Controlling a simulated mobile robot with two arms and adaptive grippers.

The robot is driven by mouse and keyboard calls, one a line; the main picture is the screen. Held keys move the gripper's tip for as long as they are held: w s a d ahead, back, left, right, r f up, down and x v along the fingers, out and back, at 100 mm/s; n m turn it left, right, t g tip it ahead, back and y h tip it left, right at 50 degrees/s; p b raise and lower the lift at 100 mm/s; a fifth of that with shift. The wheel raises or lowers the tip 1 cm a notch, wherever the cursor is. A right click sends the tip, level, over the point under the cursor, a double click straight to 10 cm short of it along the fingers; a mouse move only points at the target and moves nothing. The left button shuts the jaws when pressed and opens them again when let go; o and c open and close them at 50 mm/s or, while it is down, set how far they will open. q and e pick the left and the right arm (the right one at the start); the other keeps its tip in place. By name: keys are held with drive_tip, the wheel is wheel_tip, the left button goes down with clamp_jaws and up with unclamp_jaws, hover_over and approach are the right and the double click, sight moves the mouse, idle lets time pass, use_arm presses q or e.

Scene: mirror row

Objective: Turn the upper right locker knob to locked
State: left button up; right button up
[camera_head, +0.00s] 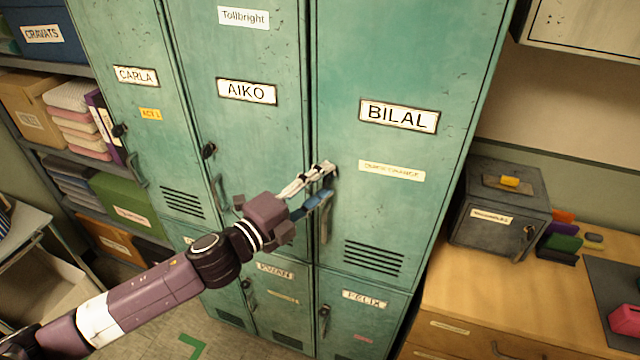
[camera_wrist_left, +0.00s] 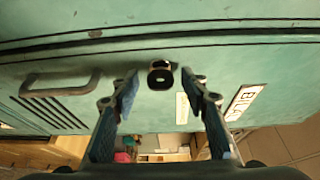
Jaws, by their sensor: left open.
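The upper right locker door (camera_head: 410,60) is teal, closed, and labelled BILAL. Its dark knob (camera_wrist_left: 160,75) shows in the left wrist view, centred between the fingertips with a gap on both sides. In the head view the knob is mostly hidden behind my left fingers, and I cannot tell which setting it points to. My left gripper (camera_head: 325,182) is open, its blue-padded fingers at the door's left edge, just above the door handle (camera_head: 326,222). The left gripper (camera_wrist_left: 160,88) straddles the knob in the wrist view; contact cannot be made out. My right gripper is out of view.
Neighbouring lockers labelled AIKO (camera_head: 247,91) and CARLA (camera_head: 136,76) have knobs and handles too. Shelves with boxes stand at the left. A wooden desk (camera_head: 470,310) with a grey metal box (camera_head: 495,190) stands at the right.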

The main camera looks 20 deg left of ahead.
use_arm(q)
drive_tip(key=shift+s, duration=0.1)
drive_tip(key=v, duration=1.2)
drive_tip(key=shift+a, duration=0.1)
idle(0.4)
